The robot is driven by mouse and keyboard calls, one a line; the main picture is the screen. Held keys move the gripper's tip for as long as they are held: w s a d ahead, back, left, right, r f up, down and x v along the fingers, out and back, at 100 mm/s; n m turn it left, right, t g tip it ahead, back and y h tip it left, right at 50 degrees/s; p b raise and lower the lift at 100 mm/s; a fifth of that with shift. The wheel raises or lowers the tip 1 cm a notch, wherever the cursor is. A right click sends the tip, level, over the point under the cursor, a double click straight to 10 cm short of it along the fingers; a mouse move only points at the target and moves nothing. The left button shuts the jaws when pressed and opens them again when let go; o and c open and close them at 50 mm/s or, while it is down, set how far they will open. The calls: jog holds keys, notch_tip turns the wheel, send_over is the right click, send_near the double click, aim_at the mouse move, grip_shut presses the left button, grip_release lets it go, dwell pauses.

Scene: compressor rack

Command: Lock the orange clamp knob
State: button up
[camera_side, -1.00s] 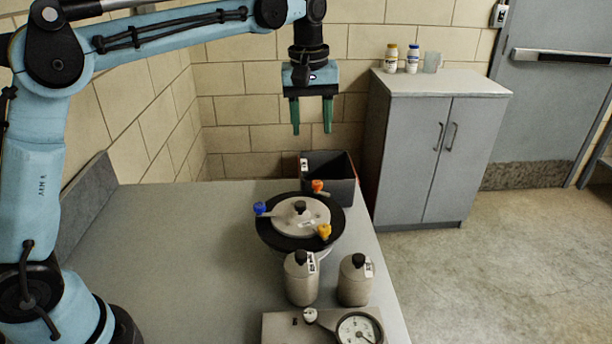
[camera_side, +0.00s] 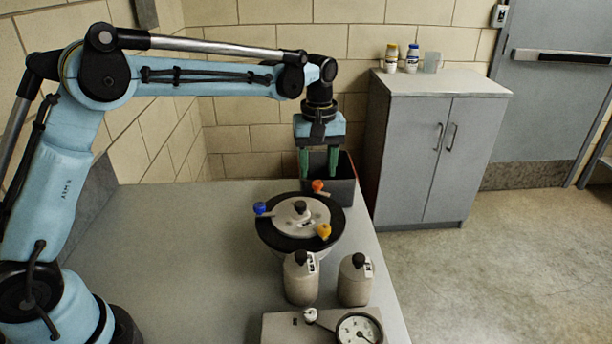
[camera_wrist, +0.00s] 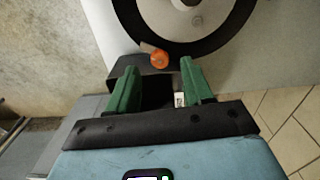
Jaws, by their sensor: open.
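The orange clamp knob (camera_side: 318,186) sits at the back edge of the round black-rimmed lid (camera_side: 270,232). It also shows in the wrist view (camera_wrist: 159,58), just beyond and between my fingertips. My gripper (camera_side: 319,177) points down with its green fingers open and empty, close to the knob. In the wrist view my gripper (camera_wrist: 158,68) has the fingers spread on either side of the knob's line, apart from it. The exact height gap cannot be told. A blue knob (camera_side: 260,208) and a yellow-orange knob (camera_side: 324,231) sit elsewhere on the lid's rim.
A dark open bin (camera_side: 343,190) stands just behind the lid. Two grey canisters (camera_side: 301,280) (camera_side: 355,282) and a gauge (camera_side: 358,330) are in front. A grey cabinet (camera_side: 430,150) stands at the right. The left of the bench (camera_side: 160,240) is clear.

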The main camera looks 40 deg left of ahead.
aim_at(321, 189)
jog(key=shift+f, duration=1.35)
grip_shut()
